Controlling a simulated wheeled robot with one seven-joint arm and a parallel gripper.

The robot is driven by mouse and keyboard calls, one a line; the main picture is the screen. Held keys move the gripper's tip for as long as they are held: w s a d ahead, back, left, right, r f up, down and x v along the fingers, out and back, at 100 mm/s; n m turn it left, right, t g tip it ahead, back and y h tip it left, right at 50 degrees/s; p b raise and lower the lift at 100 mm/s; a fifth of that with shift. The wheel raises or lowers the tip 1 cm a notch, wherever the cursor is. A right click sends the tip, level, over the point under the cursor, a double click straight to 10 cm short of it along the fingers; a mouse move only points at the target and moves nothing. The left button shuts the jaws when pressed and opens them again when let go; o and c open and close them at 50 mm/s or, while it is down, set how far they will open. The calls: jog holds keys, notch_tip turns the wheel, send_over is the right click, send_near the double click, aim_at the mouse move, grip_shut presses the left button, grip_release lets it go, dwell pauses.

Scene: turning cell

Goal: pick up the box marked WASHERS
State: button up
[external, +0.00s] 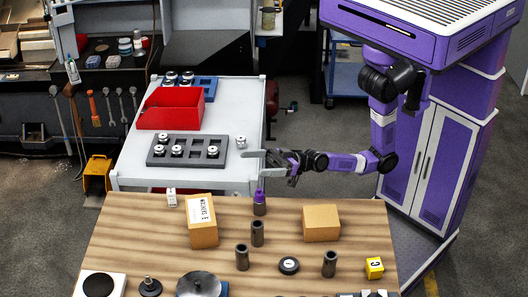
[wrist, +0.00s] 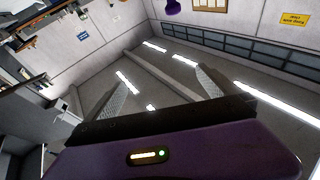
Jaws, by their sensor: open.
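A brown cardboard box (external: 202,235) with a white label stands at the left of the wooden table in the external view. Its label has dark lettering that is too small to read surely. A second cardboard box (external: 321,223) stands further right, with no label visible. My gripper (external: 264,163) is open and empty, above the gap between the wooden table and the grey-white bench, right of and beyond the labelled box. In the wrist view my gripper's fingers (wrist: 163,75) are spread with nothing between them, and no box shows there.
The bench behind carries a red bin (external: 171,110) and a grey tray (external: 188,151) with parts.

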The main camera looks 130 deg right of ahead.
jog(key=w+d+r+m, duration=0.1)
jog(key=w+d+r, duration=0.3)
jog(key=w+d, duration=0.6)
jog(key=w+d+f+n+g+y+b, duration=0.1)
jog(key=w+d+f+g+y, duration=0.3)
jog(key=d, duration=0.3)
jog(key=w+d+f+n+g+y+b, duration=0.2)
jog(key=w+d+f+y, duration=0.3)
jog(key=d, duration=0.3)
jog(key=n+g+y+b, duration=0.3)
jog(key=n+g+y, duration=0.45)
jog(key=n, duration=0.55)
send_near(200, 208)
jog(key=w+a, duration=0.2)
jog(key=w, duration=0.1)
jog(key=shift+w+a+f+g, duration=0.1)
jog(key=shift+a+f+g, duration=0.2)
jog(key=shift+a, duration=0.2)
jog(key=shift+w+a+f+g, duration=0.15)
jog(key=shift+a+f, duration=0.15)
jog(key=shift+a, duration=0.2)
jog(key=shift+s+p+x, duration=0.2)
jog(key=shift+p+x, duration=0.3)
jog(key=shift+x, duration=2.35)
jog(key=shift+f, duration=0.2)
